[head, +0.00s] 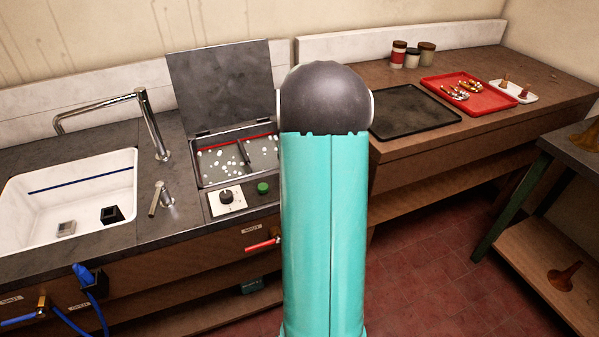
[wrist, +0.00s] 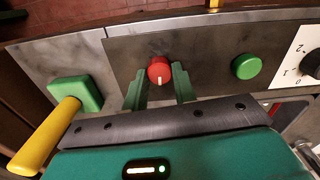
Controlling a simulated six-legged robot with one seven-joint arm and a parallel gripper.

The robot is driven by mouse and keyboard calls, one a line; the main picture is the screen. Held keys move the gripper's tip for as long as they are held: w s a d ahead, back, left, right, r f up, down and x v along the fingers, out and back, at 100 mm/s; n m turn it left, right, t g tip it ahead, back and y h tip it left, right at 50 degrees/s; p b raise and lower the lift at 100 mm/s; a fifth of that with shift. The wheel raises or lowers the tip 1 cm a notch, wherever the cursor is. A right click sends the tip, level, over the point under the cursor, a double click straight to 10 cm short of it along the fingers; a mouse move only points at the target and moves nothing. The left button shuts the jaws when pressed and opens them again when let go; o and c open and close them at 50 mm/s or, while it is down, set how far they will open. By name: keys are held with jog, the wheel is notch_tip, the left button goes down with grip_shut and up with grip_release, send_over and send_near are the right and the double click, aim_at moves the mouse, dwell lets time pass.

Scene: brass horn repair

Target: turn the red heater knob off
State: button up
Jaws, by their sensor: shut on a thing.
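The red heater knob (wrist: 159,69) is in the middle of the wrist view, on a dark metal panel. It is round, with a pale pointer line that points towards the bottom of the picture. My gripper (wrist: 159,82) has its two green fingers on either side of the knob, and they are shut on it. The fingers partly cover the knob's sides. In the head view my turquoise arm stands in front of the panel and hides the red knob and my gripper.
A green button (wrist: 247,66) and a white dial plate (wrist: 291,72) with a black knob lie right of the red knob. A yellow handle (wrist: 45,137) on a green block is at left. In the head view, an open-lidded basin (head: 238,160) holds small white pieces beside a sink (head: 66,205).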

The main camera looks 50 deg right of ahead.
jog(key=shift+w+d+r+n, duration=0.1)
jog(key=shift+n, duration=0.5)
jog(key=o, duration=1)
notch_tip(320, 180, up, 14)
dwell(0.5)
